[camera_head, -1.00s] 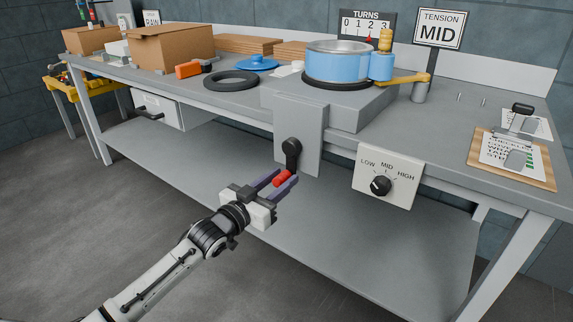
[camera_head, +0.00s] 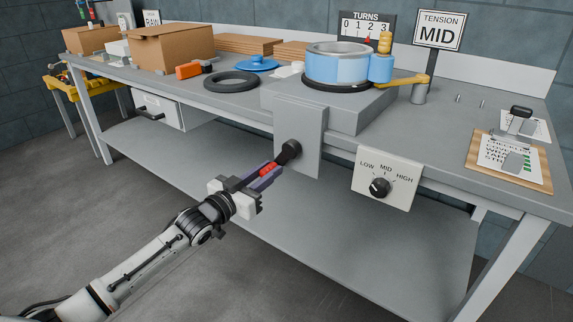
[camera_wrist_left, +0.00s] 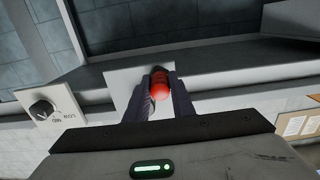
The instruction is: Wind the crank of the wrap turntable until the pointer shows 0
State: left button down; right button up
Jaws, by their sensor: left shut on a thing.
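The crank (camera_head: 289,151) is a black arm with a red handle (camera_head: 266,170), mounted on the grey front plate (camera_head: 312,135) of the turntable. Its arm tilts down and to the left. My left gripper (camera_head: 264,174) is shut on the red handle; the handle also shows between the fingers in the left wrist view (camera_wrist_left: 160,84). My right gripper is not in view.
A panel with a LOW, MID, HIGH knob (camera_head: 380,187) hangs right of the crank. The TENSION sign (camera_head: 438,30) reads MID. A clipboard (camera_head: 510,160) lies at the bench's right. A drawer (camera_head: 165,110) is at the left. The floor in front is clear.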

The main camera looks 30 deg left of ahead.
pick_arm(q)
jog(key=a+r+p, duration=0.2)
jog(key=r+p, duration=0.1)
jog(key=shift+w+a+r, duration=0.1)
jog(key=shift+a+r, duration=0.1)
jog(key=shift+a, duration=0.05)
jog(key=shift+r, duration=0.1)
dwell(0.3)
notch_tip(320, 180, up, 4)
jog(key=p, duration=0.4)
jog(key=shift+p, duration=0.3)
